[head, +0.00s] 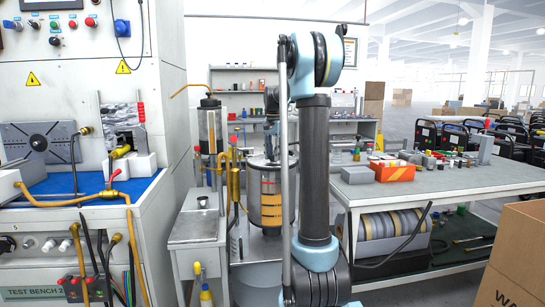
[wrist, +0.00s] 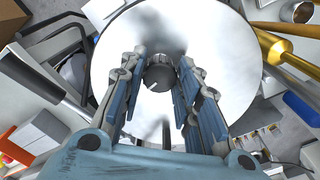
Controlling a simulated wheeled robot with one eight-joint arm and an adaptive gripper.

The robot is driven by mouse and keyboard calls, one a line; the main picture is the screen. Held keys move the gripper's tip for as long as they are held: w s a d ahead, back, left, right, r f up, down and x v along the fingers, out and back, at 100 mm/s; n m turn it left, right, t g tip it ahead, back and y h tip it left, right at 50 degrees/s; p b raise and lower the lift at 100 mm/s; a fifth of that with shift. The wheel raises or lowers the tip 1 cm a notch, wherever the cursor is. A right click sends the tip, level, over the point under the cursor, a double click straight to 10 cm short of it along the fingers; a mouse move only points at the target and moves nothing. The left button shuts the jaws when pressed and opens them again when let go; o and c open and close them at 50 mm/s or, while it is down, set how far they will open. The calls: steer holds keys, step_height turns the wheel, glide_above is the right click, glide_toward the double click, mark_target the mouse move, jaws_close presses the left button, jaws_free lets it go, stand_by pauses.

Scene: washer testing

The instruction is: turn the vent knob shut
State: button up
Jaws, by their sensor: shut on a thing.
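The vent knob (wrist: 158,79) is a small round dark grey knob with a light mark. It sits at the middle of a shiny round metal lid (wrist: 215,50) in the wrist view. My gripper (wrist: 158,66) comes over the lid with its blue-grey fingers on either side of the knob, shut on it. In the head view the lidded metal vessel with yellow bands (head: 266,208) stands behind my arm. My gripper (head: 272,128) is partly seen above the vessel there. The knob is hidden in that view.
Brass pipes (head: 233,172) rise close to the vessel's left; a gold pipe (wrist: 280,50) reaches the lid's right edge in the wrist view. A small grey table (head: 195,228) is at left. A workbench (head: 450,184) with loose parts stands at right, a cardboard box (head: 520,255) before it.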

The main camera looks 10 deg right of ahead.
steer(key=n, duration=0.4)
steer(key=shift+w+n, duration=0.1)
steer(key=shift+n, duration=0.2)
steer(key=n, duration=0.3)
steer(key=shift+n, duration=0.4)
steer(key=n, duration=0.6)
steer(key=shift+n, duration=0.4)
steer(key=o, duration=1.1)
